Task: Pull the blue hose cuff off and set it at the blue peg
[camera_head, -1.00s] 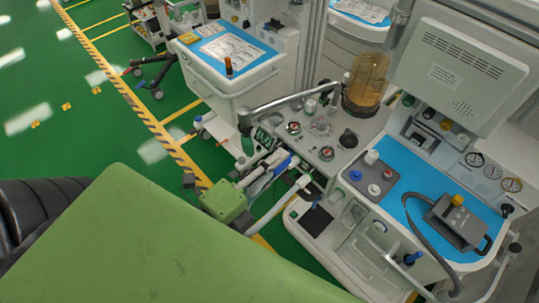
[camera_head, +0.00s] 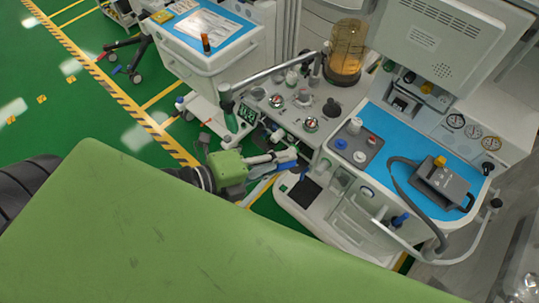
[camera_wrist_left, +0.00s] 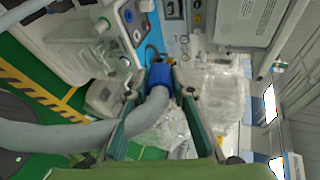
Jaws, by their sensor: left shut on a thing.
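The blue hose cuff (camera_wrist_left: 160,73) sits on the end of a thick grey hose (camera_wrist_left: 60,135) that curves in from the left of the left wrist view. My left gripper (camera_wrist_left: 168,88) is shut on the cuff, with one finger on each side. In the head view my left gripper (camera_head: 292,157) is in front of the machine, low beside its front edge, with some blue showing below it. I cannot tell whether the cuff touches anything beyond the fingers. The blue peg (camera_head: 340,144) stands on a dark plate (camera_head: 371,152) with white and red pegs. My right gripper is out of view.
A machine arm (camera_head: 270,73) with a green end juts out above and left of my gripper. A grey device (camera_head: 444,187) with a hose lies on the blue worktop (camera_head: 385,125). A glass canister (camera_head: 345,50) stands behind. Green floor (camera_head: 60,110) is free at the left.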

